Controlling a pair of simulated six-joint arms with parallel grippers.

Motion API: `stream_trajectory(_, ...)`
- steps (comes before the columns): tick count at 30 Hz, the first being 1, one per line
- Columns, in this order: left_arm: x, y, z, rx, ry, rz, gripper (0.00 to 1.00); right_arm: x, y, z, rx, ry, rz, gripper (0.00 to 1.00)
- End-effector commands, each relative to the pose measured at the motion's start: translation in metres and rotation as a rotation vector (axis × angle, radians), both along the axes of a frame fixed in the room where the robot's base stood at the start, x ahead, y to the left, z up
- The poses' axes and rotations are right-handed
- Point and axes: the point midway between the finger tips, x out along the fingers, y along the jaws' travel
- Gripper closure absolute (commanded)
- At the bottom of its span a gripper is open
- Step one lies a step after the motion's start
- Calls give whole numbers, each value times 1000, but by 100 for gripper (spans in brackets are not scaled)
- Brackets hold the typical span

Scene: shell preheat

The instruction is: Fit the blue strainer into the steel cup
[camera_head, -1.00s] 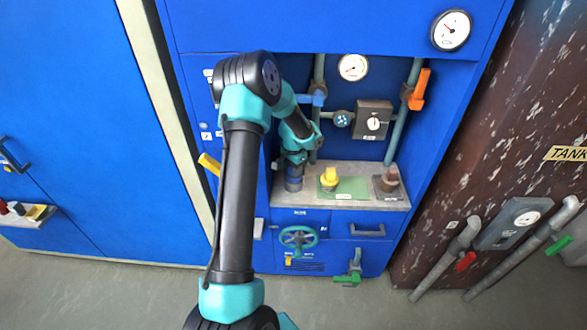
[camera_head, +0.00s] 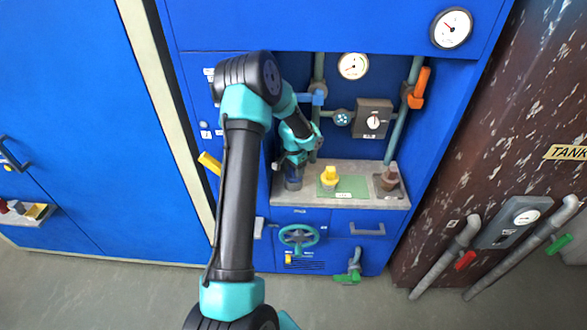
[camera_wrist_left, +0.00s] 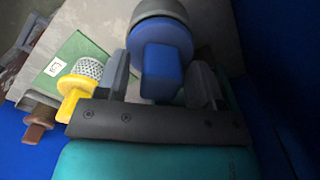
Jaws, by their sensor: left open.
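The blue strainer (camera_wrist_left: 162,62) shows in the left wrist view with its flat blue handle toward me. A smooth grey round body (camera_wrist_left: 158,10) lies directly beyond its collar and looks like the steel cup. I cannot tell how deep the strainer sits in it. My left gripper (camera_wrist_left: 162,85) is open, one finger on each side of the blue handle, with gaps visible. In the head view the left gripper (camera_head: 292,160) is over the left end of the counter, mostly hiding strainer and cup. My right gripper is not in view.
A brown one (camera_head: 390,178) stands at the counter's right. A blue wall (camera_wrist_left: 275,60) is close on the right in the wrist view.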

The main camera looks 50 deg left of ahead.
Motion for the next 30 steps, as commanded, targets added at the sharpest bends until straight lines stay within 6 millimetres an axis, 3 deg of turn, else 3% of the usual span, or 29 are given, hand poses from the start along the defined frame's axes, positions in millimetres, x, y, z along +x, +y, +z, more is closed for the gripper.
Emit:
stream_trajectory(10, 0, 0, 17, 2, -1, -1, 39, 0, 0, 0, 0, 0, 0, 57)
stream_trajectory(24, 0, 0, 101, 1, -3, 0, 39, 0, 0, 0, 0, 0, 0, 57)
stream_trajectory(30, 0, 0, 123, 1, -1, 0, 39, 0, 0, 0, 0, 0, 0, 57)
